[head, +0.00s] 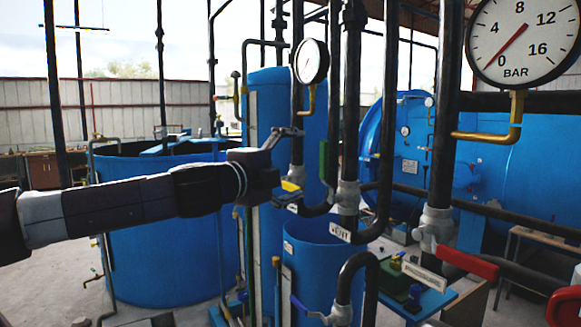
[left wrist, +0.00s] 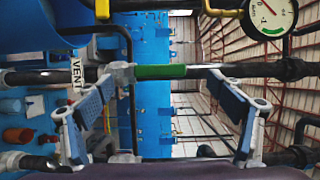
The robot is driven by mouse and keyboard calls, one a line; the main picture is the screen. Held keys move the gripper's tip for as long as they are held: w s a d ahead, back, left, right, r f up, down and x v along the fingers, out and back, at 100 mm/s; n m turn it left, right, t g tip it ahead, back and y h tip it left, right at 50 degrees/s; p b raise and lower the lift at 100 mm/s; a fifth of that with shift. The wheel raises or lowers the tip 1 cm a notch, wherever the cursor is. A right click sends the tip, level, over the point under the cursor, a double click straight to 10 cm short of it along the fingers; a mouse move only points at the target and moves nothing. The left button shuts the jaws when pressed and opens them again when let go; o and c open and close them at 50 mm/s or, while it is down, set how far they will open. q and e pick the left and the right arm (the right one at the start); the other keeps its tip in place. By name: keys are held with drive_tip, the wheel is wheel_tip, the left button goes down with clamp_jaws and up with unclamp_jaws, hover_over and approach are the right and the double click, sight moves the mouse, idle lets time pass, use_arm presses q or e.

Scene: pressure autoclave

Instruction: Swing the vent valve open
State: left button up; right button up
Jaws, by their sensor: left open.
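The vent valve has a green lever (head: 323,160), which stands upright along the vent pipe in the head view. Its metal body (head: 347,196) sits above the white VENT label (head: 340,233). In the left wrist view the green lever (left wrist: 161,72) lies along the pipe, between valve body and right finger. My left gripper (head: 291,160) reaches in from the left, just left of the lever. In the left wrist view its two fingers (left wrist: 165,85) are wide apart, with the lever showing between them and nothing held. Contact cannot be told. My right gripper is not seen.
Dark vertical pipes (head: 385,120) crowd the space around the valve. A large BAR gauge (head: 540,45) and a smaller gauge (head: 310,61) hang nearby. A red lever (head: 468,263) is at lower right. Blue tanks (head: 160,245) stand behind; open floor shows at far left.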

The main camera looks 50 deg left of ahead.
use_arm(q)
drive_tip(key=shift+v, duration=1.2)
